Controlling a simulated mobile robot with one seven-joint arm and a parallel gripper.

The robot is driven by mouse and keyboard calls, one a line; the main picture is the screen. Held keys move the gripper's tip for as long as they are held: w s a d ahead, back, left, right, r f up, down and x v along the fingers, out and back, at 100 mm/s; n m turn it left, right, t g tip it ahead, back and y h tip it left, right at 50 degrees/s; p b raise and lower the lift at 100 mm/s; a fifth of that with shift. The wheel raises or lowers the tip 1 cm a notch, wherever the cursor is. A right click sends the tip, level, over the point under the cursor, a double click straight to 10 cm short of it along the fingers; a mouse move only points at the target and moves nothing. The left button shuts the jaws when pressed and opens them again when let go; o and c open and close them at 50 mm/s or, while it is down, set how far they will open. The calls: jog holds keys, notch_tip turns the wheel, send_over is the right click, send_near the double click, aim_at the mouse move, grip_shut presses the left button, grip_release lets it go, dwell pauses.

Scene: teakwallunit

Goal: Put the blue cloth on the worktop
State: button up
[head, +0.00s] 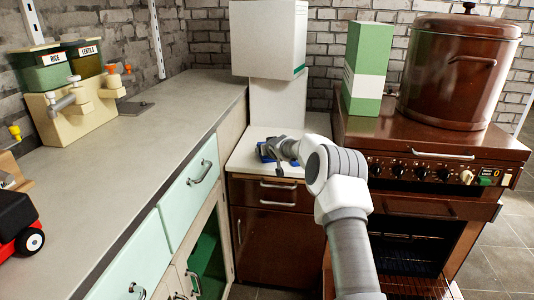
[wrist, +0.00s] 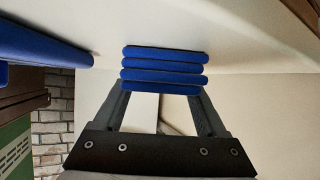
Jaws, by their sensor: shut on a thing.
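My gripper (wrist: 162,88) is shut on the blue cloth (wrist: 165,70), which shows as a folded stack of several layers between the fingertips in the wrist view. The cloth is close to a pale surface; I cannot tell if it touches. In the head view my gripper (head: 277,153) is low over the small white worktop (head: 245,158) between the long counter and the cooker. Blue shows beside it there, partly hidden by the gripper. A second blue thing (wrist: 45,45) lies at the left of the wrist view, apart from the held cloth.
A long grey counter (head: 150,150) runs along the left, with a dispenser stand (head: 75,110) and a red toy vehicle (head: 18,222). A white box-like unit (head: 268,40) stands behind the small worktop. A green box (head: 367,68) and brown pot (head: 460,70) stand on the cooker.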

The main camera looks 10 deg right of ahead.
jog(key=shift+r, duration=0.15)
jog(key=shift+f, duration=0.3)
jog(key=o, duration=1.4)
jog(key=shift+r, duration=0.1)
jog(key=shift+r, duration=0.1)
